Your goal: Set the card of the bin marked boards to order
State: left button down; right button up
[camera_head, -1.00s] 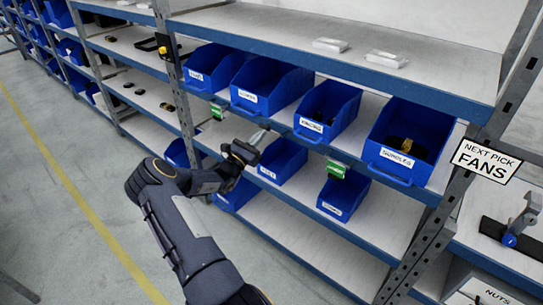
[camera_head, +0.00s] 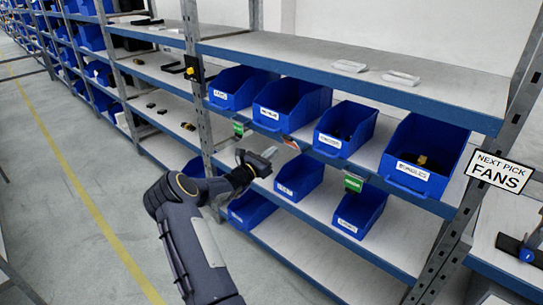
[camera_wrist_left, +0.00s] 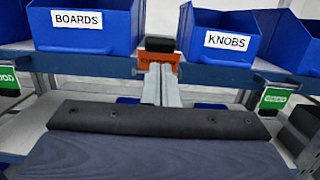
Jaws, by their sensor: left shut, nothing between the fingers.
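The bin marked BOARDS (camera_wrist_left: 85,25) is a blue bin at the upper left of the left wrist view. An orange card (camera_wrist_left: 172,62) with dark lettering, partly covered, hangs at the shelf edge just right of that bin, under a black block (camera_wrist_left: 159,44). The card also shows edge-on in the head view (camera_head: 291,143). My left gripper (camera_head: 271,153) is shut and empty in front of the shelf edge. In the left wrist view its fingertips (camera_wrist_left: 161,68) overlap the card; I cannot tell whether they touch it. My right gripper is not in view.
The KNOBS bin (camera_wrist_left: 228,38) stands right of the card. Green cards hang on the shelf edge at left (camera_head: 238,128) and right (camera_head: 353,183). More blue bins (camera_head: 300,178) stand on the shelf below. The aisle floor (camera_head: 60,210) is open at the left.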

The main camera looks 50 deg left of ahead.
pick_arm(q)
notch_tip(320, 180, up, 8)
jog(key=s+b, duration=0.1)
jog(key=shift+s+d+r, duration=0.2)
jog(key=shift+s+r, duration=0.05)
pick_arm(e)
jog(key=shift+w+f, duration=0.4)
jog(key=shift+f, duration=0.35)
